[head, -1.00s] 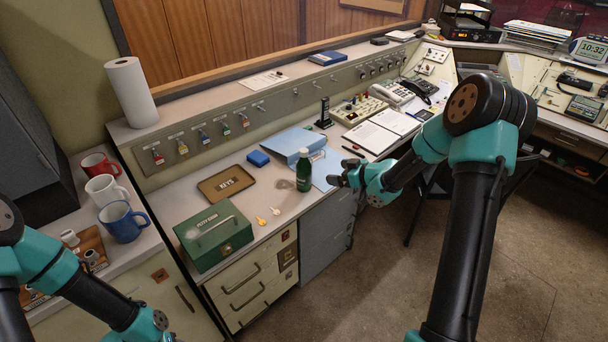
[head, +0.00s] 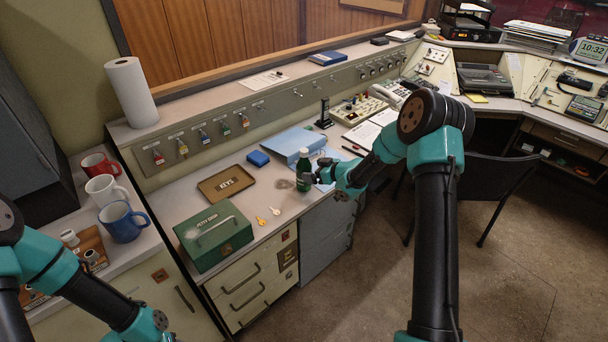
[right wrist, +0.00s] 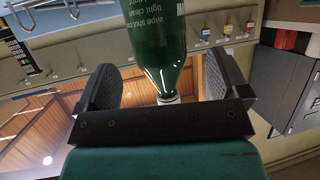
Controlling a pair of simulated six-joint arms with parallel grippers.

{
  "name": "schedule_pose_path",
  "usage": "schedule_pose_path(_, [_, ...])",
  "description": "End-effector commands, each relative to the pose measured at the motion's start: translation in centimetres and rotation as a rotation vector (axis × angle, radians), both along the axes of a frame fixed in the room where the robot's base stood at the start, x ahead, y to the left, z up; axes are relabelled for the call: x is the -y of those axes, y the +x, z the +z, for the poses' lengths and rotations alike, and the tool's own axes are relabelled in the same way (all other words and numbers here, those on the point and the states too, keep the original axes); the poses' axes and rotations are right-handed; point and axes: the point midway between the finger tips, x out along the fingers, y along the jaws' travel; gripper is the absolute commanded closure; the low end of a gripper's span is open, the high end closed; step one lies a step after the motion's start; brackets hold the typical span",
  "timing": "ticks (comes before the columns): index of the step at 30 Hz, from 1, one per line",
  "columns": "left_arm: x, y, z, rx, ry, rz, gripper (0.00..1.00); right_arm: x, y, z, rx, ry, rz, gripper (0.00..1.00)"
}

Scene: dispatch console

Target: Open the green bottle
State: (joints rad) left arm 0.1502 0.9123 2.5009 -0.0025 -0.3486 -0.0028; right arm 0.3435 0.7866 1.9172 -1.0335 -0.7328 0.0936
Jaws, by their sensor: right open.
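The green bottle (head: 304,162) stands upright on the desk near its front edge, with a white label on its side. My right gripper (head: 309,175) is at the bottle from the right, its jaws open. In the right wrist view the bottle (right wrist: 157,38) shows upside down, its neck and pale cap (right wrist: 168,99) between the two dark fingers of the right gripper (right wrist: 163,82). A gap shows between the neck and each finger there. The left arm is at the lower left of the head view; its gripper is out of the picture.
A blue folder (head: 291,141) lies behind the bottle. A blue box (head: 258,158) sits farther back. Mugs (head: 122,222) stand on the left counter.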

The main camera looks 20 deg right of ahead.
Motion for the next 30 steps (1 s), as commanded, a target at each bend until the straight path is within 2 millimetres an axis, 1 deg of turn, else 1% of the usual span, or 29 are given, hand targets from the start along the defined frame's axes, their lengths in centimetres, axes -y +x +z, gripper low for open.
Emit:
schedule_pose_path(5, [0.0, 0.0, 0.0, 0.000, 0.000, 0.000, 0.57, -0.4, 0.6, -0.3, 0.000, 0.000, 0.001, 0.07])
schedule_pose_path(12, [0.0, 0.0, 0.0, 0.000, 0.000, 0.000, 0.57, -1.9, 3.1, -1.6, -0.001, 0.000, 0.002, 0.07])
schedule_pose_path(15, [0.0, 0.0, 0.0, 0.000, 0.000, 0.000, 0.57, -2.4, 3.8, -1.9, 0.000, 0.000, 0.001, 0.07])
schedule_pose_path(18, [0.0, 0.0, 0.0, 0.000, 0.000, 0.000, 0.57, -2.5, 4.1, -2.0, 0.000, 0.000, 0.000, 0.07])
schedule_pose_path(30, [0.0, 0.0, 0.0, 0.000, 0.000, 0.000, 0.57, -2.5, 4.1, -2.0, 0.000, 0.000, 0.000, 0.07])
